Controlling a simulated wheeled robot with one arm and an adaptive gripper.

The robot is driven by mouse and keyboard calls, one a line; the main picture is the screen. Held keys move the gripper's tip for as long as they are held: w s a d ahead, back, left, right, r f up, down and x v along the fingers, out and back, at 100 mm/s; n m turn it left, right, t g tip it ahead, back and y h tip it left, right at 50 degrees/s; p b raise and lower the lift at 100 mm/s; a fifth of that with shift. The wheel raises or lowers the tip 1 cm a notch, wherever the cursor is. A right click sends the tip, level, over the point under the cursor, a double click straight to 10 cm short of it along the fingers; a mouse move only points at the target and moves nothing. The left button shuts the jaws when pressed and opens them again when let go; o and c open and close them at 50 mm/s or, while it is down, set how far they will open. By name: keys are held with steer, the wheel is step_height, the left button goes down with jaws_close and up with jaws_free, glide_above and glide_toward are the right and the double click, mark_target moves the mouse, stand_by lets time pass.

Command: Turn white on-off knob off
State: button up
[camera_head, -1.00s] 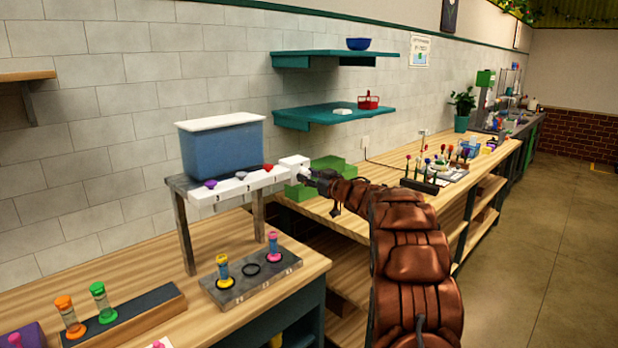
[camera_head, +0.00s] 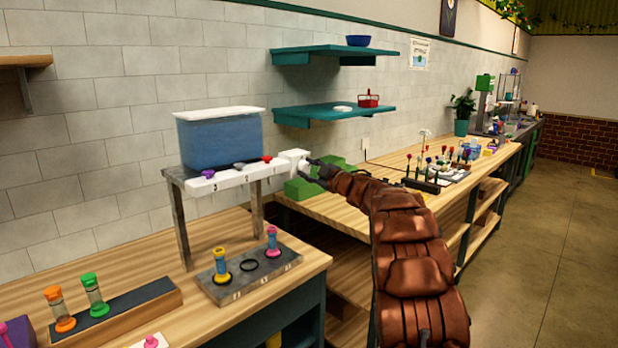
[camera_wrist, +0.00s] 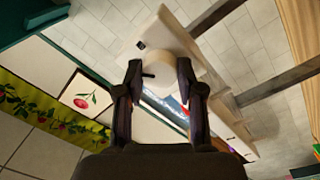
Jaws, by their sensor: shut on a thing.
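The white on-off knob (camera_wrist: 163,73) is a round white disc with a short black mark near its left edge in the wrist view. It sits on the white end block (camera_head: 293,157) of the dispenser's front bar. My gripper (camera_wrist: 160,72) has one finger on each side of the knob and is shut on it. In the head view my gripper (camera_head: 315,170) is at the right side of the end block, and its fingers hide most of the knob. A small black mark (camera_wrist: 140,45) shows on the white block beside the knob.
A blue tank (camera_head: 220,142) with a white rim stands on the raised stand, above purple, grey and red knobs. Green boxes (camera_head: 318,183) are just behind my gripper. A teal shelf (camera_head: 335,113) is above. Vials stand in a grey rack (camera_head: 250,274) below.

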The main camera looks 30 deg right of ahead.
steer(key=n+b, duration=0.2)
steer(key=n, duration=0.1)
steer(key=n+b, duration=0.1)
steer(key=n, duration=0.1)
steer(key=shift+f, duration=0.25)
steer(key=n+y+b, duration=0.1)
steer(key=n+b, duration=0.2)
steer(key=n, duration=0.2)
steer(key=shift+r+n, duration=0.1)
steer(key=shift+n, duration=0.3)
steer(key=o, duration=1.1)
steer(key=shift+o, duration=0.2)
steer(key=shift+r, duration=0.1)
steer(key=shift+s+d, duration=0.2)
steer(key=shift+s, duration=0.3)
steer(key=v, duration=1)
steer(key=shift+s, duration=0.45)
steer(key=shift+d, duration=0.1)
